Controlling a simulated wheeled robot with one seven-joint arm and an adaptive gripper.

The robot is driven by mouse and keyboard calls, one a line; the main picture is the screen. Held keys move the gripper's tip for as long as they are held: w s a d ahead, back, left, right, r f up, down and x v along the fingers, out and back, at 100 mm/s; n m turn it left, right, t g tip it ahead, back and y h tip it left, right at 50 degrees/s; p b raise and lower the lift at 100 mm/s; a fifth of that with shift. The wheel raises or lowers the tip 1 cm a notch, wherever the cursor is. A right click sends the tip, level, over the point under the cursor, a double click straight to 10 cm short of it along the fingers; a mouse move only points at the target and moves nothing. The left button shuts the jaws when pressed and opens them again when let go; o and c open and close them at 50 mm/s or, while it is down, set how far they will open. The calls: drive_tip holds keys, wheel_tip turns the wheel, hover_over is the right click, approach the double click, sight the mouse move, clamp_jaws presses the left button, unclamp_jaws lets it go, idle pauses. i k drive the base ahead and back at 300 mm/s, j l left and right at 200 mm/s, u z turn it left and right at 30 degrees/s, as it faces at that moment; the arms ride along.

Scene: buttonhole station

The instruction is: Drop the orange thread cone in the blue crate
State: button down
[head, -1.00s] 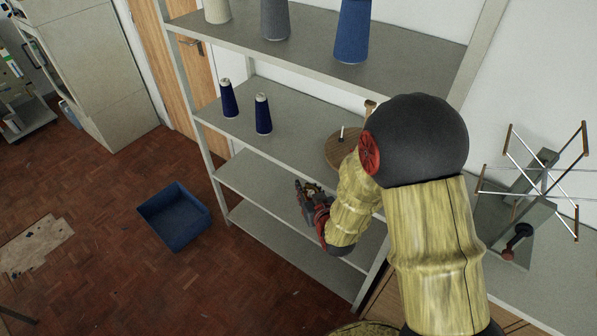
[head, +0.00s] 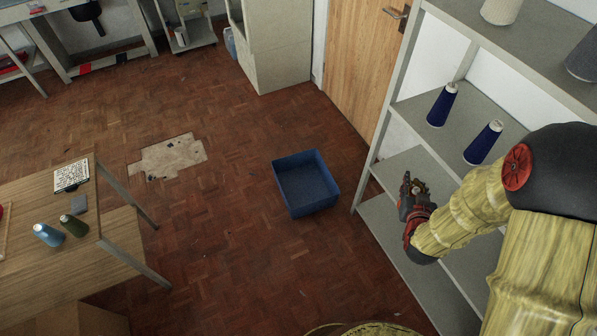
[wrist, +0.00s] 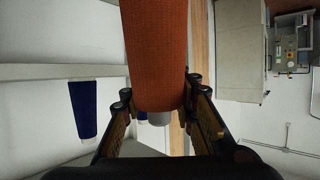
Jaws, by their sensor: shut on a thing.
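The orange thread cone (wrist: 155,55) fills the upper middle of the wrist view, held between the two fingers of my gripper (wrist: 160,112). Its pale core end shows below the orange winding. In the head view my gripper (head: 408,190) is in front of the shelf unit's lower boards, and the cone cannot be made out there. The blue crate (head: 306,205) stands on the parquet floor, left of my gripper in the head view. The part of its inside that shows looks empty.
The shelf unit (head: 428,140) stands close on the right, with two dark blue cones (head: 483,142) on one board. A wooden table (head: 60,250) with a light blue cone (head: 48,235) and a dark green cone (head: 74,226) is at left. Floor around the crate is clear.

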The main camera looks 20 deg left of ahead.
sight(318, 194)
drive_tip(key=i+j, duration=0.2)
drive_tip(key=j, duration=0.25)
drive_tip(key=i+j+z, duration=0.1)
drive_tip(key=i+j, duration=0.15)
drive_tip(key=j, duration=0.25)
drive_tip(key=i+j, duration=0.15)
drive_tip(key=j, duration=0.3)
drive_tip(key=i+j+z, duration=0.15)
drive_tip(key=j, duration=0.35)
drive_tip(key=i+j, duration=0.25)
drive_tip(key=j, duration=0.25)
drive_tip(key=i+j+z, duration=0.1)
drive_tip(key=j, duration=0.4)
drive_tip(key=i+j, duration=0.2)
drive_tip(key=j, duration=0.35)
drive_tip(key=i+j+z, duration=0.1)
drive_tip(key=j, duration=0.4)
drive_tip(key=i, duration=0.05)
